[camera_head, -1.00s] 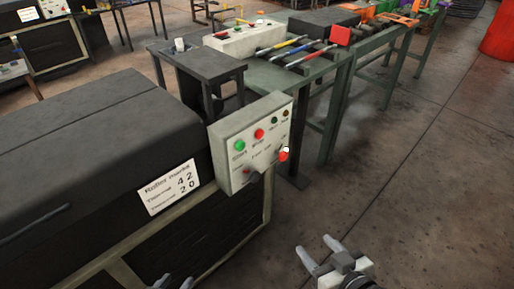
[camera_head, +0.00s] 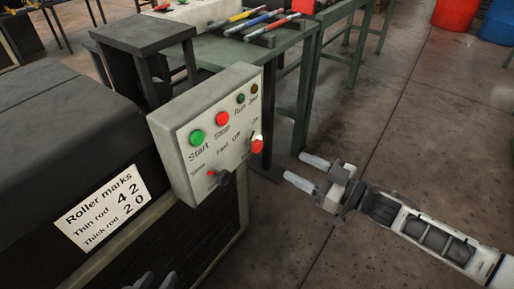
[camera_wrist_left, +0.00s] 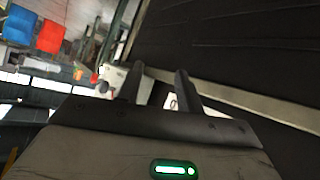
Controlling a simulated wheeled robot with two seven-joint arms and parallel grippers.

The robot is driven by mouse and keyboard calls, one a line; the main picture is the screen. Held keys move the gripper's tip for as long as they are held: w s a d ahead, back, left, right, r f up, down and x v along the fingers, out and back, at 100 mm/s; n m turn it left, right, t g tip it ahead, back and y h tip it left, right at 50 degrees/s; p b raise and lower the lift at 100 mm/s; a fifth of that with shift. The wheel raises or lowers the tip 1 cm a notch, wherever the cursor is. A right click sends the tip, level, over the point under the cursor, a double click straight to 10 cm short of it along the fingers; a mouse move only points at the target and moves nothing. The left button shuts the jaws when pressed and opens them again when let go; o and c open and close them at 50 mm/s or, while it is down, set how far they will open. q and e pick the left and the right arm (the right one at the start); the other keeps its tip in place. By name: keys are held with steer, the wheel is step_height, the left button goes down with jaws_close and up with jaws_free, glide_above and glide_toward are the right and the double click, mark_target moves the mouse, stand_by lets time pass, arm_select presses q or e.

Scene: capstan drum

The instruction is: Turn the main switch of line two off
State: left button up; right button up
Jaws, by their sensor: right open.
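A pale control box (camera_head: 218,92) is fixed to the corner of a dark machine. It has a green Start button (camera_head: 197,138), a red Stop button (camera_head: 222,118), two small lamps and a Slow/Fast knob (camera_head: 220,177). A red switch with a pale tip (camera_head: 257,146) sits at its right edge, by the Off and On labels; its exact setting is unclear. No line number is readable. My right gripper (camera_head: 302,168) is open and empty, to the right of the switch and apart from it. My left gripper (camera_wrist_left: 158,70) has spread, empty fingers; only its tips show at the head view's bottom edge.
The dark machine (camera_head: 50,130) fills the left, with a Roller marks sign (camera_head: 102,207). A small dark table (camera_head: 135,35) and a green bench (camera_head: 315,45) with rods stand behind. Red (camera_head: 456,14) and blue bins stand far right. The floor at right is clear.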

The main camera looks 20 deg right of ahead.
mark_target(260, 148)
steer(key=b+x, duration=0.1)
steer(key=x, duration=1.2)
arm_select(q)
steer(key=f, duration=0.3)
steer(key=shift+w+d+g, duration=0.1)
steer(key=shift+d+g, duration=0.2)
steer(key=shift+d, duration=0.1)
steer(key=shift+w, duration=0.1)
arm_select(e)
steer(key=shift+s, duration=0.1)
steer(key=c, duration=0.9)
